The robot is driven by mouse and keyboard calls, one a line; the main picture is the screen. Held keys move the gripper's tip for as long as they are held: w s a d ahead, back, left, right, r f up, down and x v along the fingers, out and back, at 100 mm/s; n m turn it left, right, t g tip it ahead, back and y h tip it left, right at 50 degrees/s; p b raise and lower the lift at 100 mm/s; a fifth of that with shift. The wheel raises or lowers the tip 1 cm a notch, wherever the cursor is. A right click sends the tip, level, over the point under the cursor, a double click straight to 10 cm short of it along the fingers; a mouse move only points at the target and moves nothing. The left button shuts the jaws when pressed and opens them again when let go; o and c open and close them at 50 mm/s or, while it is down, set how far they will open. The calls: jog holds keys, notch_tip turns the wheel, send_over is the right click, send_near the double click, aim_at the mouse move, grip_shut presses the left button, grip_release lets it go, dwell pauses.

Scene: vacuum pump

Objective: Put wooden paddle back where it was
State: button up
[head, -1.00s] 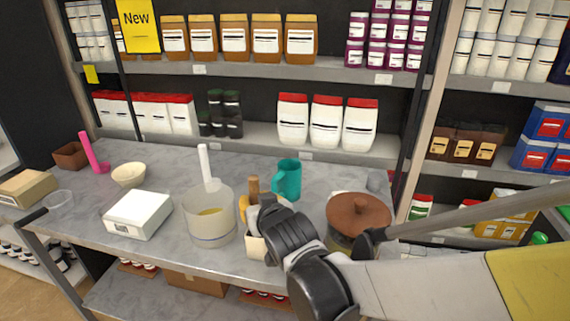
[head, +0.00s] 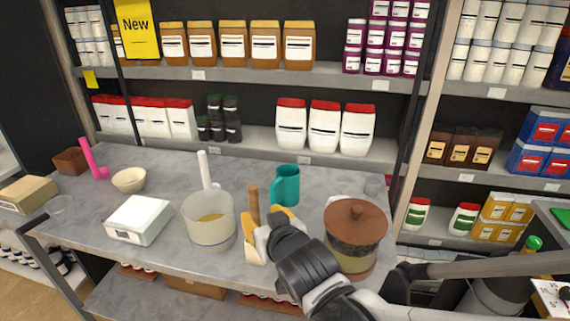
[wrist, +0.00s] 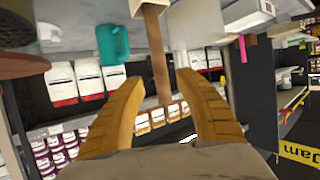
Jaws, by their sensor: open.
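The wooden paddle (head: 253,203) stands upright in a cream holder (head: 254,250) on the grey counter, its brown handle pointing up. My gripper (head: 265,222) is at the holder, its yellow fingers open. In the wrist view, which is upside down, the paddle handle (wrist: 156,50) runs between the two spread fingers with a gap on each side. The paddle's lower end is hidden in the holder, and my wrist covers part of the holder.
A clear beaker (head: 209,222) with a white-handled tool stands left of the holder. A teal mug (head: 286,185) is behind, and a lidded pot (head: 356,235) is close on the right. A white scale (head: 138,219) is further left. Stocked shelves line the back.

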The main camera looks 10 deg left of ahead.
jog(key=s+d+m+g+h+p, duration=0.1)
jog(key=s+d+m+h, duration=0.15)
jog(key=d, duration=0.75)
jog(key=s+d+m+g+h, duration=0.1)
jog(key=s+d+h, duration=0.15)
jog(key=d, duration=0.85)
jog(key=s+d+m+g+h, duration=0.1)
jog(key=s+d+m+g, duration=0.1)
jog(key=s+d, duration=0.7)
jog(key=shift+s+d+f+g, duration=0.2)
jog(key=shift+d+f+g, duration=0.25)
jog(key=shift+d, duration=0.15)
jog(key=shift+f+b, duration=0.4)
jog(key=shift+f, duration=0.1)
